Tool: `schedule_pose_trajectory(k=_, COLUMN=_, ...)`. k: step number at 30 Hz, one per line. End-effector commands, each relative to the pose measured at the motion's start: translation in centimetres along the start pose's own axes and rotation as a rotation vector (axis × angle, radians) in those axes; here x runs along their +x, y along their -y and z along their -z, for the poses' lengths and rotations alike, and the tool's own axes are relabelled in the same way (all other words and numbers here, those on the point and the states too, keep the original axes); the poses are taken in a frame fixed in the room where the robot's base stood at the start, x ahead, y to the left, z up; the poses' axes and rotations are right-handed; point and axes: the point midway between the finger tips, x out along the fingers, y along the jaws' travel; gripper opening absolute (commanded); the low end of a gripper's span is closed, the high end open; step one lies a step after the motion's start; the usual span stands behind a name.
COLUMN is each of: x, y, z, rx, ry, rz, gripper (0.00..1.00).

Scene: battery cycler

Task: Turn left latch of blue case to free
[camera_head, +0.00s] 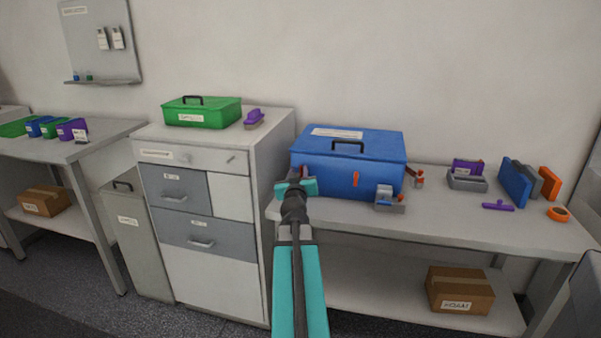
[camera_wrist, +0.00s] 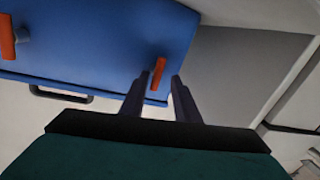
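The blue case (camera_head: 330,172) stands shut on the workbench. In the wrist view the blue case (camera_wrist: 95,45) appears upside down. Its left latch is an orange tab (camera_wrist: 158,73) near the case's edge, slightly tilted. In the head view my gripper mostly hides this latch. The right latch (camera_head: 355,179) is orange and roughly upright; it also shows at the wrist view's left edge (camera_wrist: 7,36). My gripper (camera_head: 296,177) is at the left of the case front. In the wrist view its two fingers (camera_wrist: 160,78) are apart, one on each side of the left latch; contact is unclear.
A small grey-and-blue device (camera_head: 389,203) stands before the case's right side on the workbench (camera_head: 450,223). A drawer cabinet (camera_head: 225,160) with a green case (camera_head: 200,114) on top stands close left. Purple, blue and orange items lie farther right.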

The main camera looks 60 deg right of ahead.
Motion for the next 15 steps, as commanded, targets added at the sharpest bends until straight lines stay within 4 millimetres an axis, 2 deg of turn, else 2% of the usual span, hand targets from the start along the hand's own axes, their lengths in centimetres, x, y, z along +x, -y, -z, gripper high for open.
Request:
schedule_pose_trajectory(k=8, x=-0.5, y=-0.1, z=-0.1, rx=-0.001, ry=0.001, rz=-0.003, gripper=0.28)
schedule_pose_trajectory(k=15, x=-2.1, y=-0.1, z=-0.1, rx=0.000, ry=0.001, rz=-0.003, gripper=0.28)
